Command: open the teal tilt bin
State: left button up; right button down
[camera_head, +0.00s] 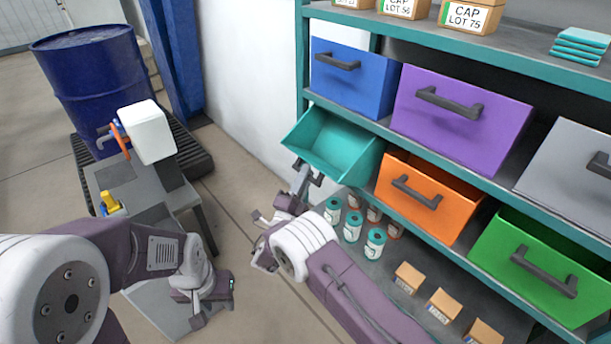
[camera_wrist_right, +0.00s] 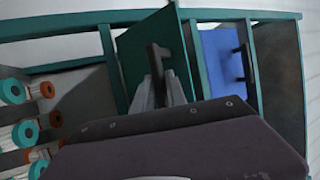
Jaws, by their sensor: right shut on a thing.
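The teal tilt bin (camera_head: 334,142) sits at the left end of the shelf's middle row. It is tipped forward, its front leaning out and its inside showing. Its front panel also shows in the right wrist view (camera_wrist_right: 148,58), with a dark handle (camera_wrist_right: 160,62). My right gripper (camera_head: 305,176) is at the front of this bin, shut on the handle; its fingers (camera_wrist_right: 161,88) meet the handle in the wrist view. My left gripper (camera_head: 200,308) is low at the left, far from the bin, and its finger gap is not clear.
Blue (camera_head: 352,80), purple (camera_head: 458,115), orange (camera_head: 425,202), green (camera_head: 535,265) and grey (camera_head: 575,165) bins surround it. Teal-lidded cans (camera_head: 375,243) and small cartons (camera_head: 443,305) stand on the shelf below. A blue drum (camera_head: 95,85) and a grey stand (camera_head: 135,180) are at left.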

jog(key=shift+d+f, duration=0.1)
jog(key=c, duration=1.5)
grip_release()
jog(key=shift+o, duration=0.3)
jog(key=shift+w, duration=0.2)
jog(key=shift+s, duration=0.1)
jog(key=v, duration=0.9)
jog(key=shift+s, duration=0.1)
